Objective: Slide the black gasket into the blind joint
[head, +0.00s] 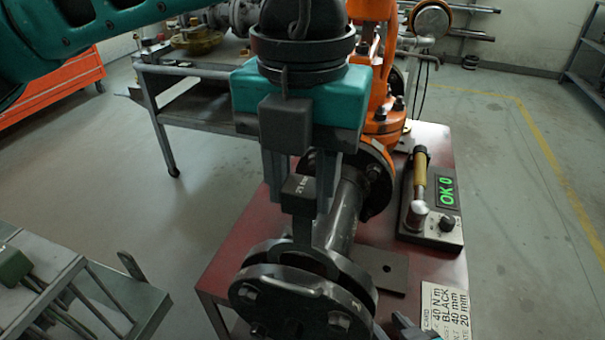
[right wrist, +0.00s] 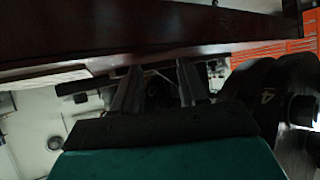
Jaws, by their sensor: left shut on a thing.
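My left gripper (head: 298,205) comes down from above and is shut on the dark, labelled block (head: 299,187) at the top of the black gasket. My right gripper (right wrist: 155,85) is open and empty in the right wrist view, below a dark red edge.
The joint's pipe (head: 343,215) runs back to an orange valve (head: 385,125) on the red table (head: 235,245). A tester reading "OK 0" (head: 446,191) and a printed card (head: 445,308) lie on the right. A grey cart (head: 60,290) stands at left.

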